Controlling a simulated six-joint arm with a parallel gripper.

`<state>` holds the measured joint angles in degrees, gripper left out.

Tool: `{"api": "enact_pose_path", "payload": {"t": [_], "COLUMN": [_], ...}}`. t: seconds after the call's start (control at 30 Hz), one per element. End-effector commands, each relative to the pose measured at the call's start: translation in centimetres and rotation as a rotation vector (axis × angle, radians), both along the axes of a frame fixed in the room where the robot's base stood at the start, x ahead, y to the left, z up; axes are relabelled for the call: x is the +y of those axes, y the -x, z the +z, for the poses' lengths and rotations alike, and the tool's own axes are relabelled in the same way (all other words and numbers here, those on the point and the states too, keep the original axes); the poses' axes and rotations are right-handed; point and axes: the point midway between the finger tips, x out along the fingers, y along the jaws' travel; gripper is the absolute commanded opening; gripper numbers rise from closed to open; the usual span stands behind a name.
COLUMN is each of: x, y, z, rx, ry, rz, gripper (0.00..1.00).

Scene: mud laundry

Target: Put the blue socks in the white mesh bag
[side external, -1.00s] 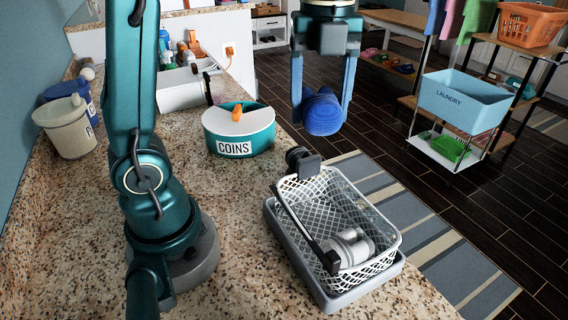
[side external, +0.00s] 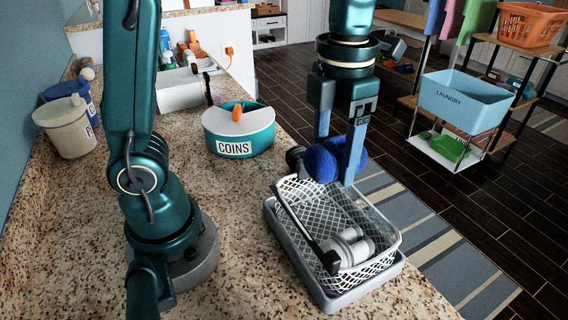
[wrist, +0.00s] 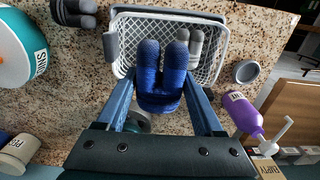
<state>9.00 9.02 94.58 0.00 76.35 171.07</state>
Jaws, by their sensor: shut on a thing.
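My gripper (side external: 337,160) is shut on the rolled blue socks (side external: 319,163), which hang between its two fingers. In the wrist view the blue socks (wrist: 160,75) sit between the fingertips and overlap the near rim of the basket. The white mesh bag looks like an open mesh basket (side external: 297,218); its mesh also shows in the wrist view (wrist: 222,30). It stands in a grey tray. The socks are above its back end in the side view; whether they touch the rim, I cannot tell. Grey-white rolled socks (side external: 352,245) lie inside the basket.
A teal-and-white COINS container (side external: 238,135) stands on the speckled counter, left of the basket. A dark sock pair (wrist: 75,12) lies apart from the basket in the wrist view. A purple bottle (wrist: 242,112) is at lower right there. The counter's edge drops off behind the basket.

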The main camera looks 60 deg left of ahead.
Motion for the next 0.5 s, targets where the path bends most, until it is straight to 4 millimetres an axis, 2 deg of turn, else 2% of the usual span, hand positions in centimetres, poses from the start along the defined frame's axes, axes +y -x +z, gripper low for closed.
{"api": "enact_pose_path", "payload": {"t": [0.2,0.37,0.5], "x": [0.0,0.0,0.0], "y": [0.1,0.1,0.1], "z": [-3.3,-4.8,-6.7], "rx": [0.006,0.004,0.006], "ry": [-0.001,-0.001,-0.002], "rz": [0.002,0.002,0.003], "gripper": [0.13,0.13,0.13]}}
